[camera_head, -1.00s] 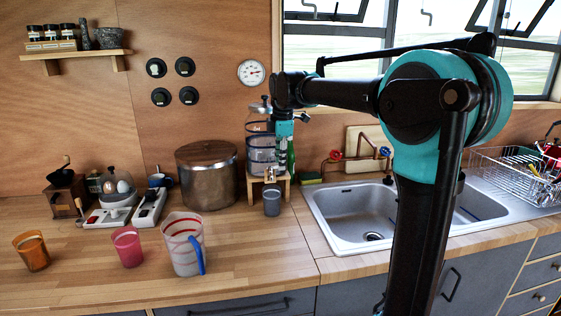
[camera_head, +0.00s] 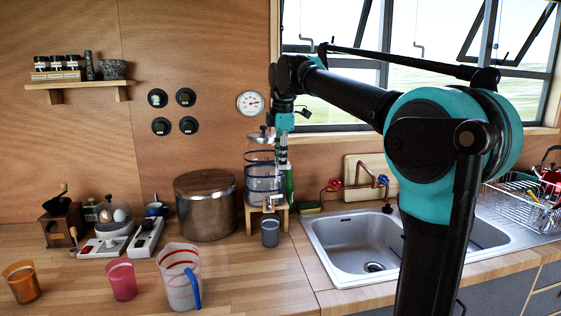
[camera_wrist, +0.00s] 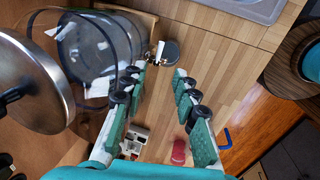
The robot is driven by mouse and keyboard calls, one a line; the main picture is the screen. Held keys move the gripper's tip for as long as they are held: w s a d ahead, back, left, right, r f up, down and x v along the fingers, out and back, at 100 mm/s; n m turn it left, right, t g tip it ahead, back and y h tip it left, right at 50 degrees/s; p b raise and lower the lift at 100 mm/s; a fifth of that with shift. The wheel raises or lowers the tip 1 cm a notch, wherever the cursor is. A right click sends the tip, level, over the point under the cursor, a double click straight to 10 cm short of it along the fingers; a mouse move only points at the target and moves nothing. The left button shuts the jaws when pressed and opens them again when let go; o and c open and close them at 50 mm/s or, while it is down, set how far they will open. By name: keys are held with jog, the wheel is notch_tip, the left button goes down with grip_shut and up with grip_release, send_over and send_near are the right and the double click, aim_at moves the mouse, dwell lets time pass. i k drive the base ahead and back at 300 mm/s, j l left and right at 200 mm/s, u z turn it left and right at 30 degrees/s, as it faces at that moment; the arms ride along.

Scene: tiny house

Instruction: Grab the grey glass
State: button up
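The grey glass (camera_head: 270,233) stands upright on the wooden counter, in front of the glass drink dispenser (camera_head: 262,175). In the wrist view the grey glass (camera_wrist: 171,52) shows small and dark, below and beyond my fingertips, beside the dispenser's tap. My gripper (camera_head: 283,160) points down well above the counter, in front of the dispenser. In the wrist view my gripper (camera_wrist: 160,76) is open, with its two green-padded fingers wide apart and nothing between them. The glass is not touched.
The dispenser with its metal lid (camera_wrist: 35,80) is close on the left of my fingers. A big pot (camera_head: 206,210), a striped jug (camera_head: 180,275), a pink cup (camera_head: 121,280) and an orange cup (camera_head: 22,282) stand left. The sink (camera_head: 365,245) is right.

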aim_at(270, 231)
jog(key=k, duration=1)
